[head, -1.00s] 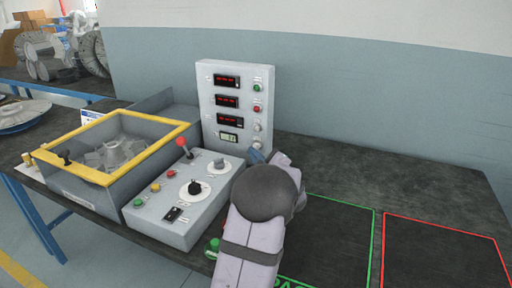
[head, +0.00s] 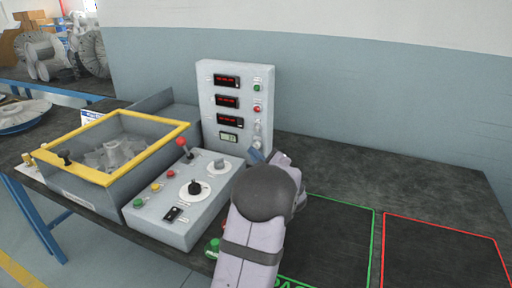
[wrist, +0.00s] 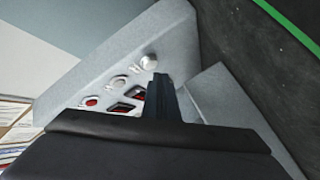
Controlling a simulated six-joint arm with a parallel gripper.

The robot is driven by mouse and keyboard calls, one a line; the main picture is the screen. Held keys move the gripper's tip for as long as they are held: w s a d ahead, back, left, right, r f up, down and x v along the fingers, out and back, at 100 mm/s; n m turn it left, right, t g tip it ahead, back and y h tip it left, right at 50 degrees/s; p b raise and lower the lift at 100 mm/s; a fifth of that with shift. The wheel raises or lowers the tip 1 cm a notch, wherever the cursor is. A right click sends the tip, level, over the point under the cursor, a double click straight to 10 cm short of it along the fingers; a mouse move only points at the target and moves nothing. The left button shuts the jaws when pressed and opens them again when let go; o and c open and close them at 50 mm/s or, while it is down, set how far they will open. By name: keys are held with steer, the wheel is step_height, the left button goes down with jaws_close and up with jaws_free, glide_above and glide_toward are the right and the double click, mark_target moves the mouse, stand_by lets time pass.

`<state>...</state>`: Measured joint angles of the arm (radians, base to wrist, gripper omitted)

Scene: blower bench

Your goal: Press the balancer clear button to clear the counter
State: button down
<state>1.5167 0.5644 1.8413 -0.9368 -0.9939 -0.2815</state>
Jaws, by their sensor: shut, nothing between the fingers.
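The upright grey counter panel (head: 206,100) stands at the back of the bench, with red-lit displays, a small greenish display and a column of buttons on its right side. The column has a green button, a red button (head: 256,107) and pale buttons below. The button labels are too small to read, so I cannot tell which is the balancer clear button. My gripper (head: 255,156) is shut and empty at the panel's lower right. In the wrist view, its fingertips (wrist: 160,80) are close to the end pale button (wrist: 149,62); I cannot tell if they touch it.
A grey control box (head: 160,229) with knobs, coloured buttons and a red-tipped lever lies in front of the panel. A yellow-framed bin (head: 68,172) with a metal rotor stands to its left. Green-outlined (head: 373,245) and red-outlined (head: 438,222) areas on the right are empty.

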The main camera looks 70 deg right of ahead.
steer(key=shift+d, duration=0.75)
stand_by(0.8)
steer(key=shift+a, duration=0.8)
steer(key=shift+a+b, duration=0.75)
steer(key=shift+a, duration=1.75)
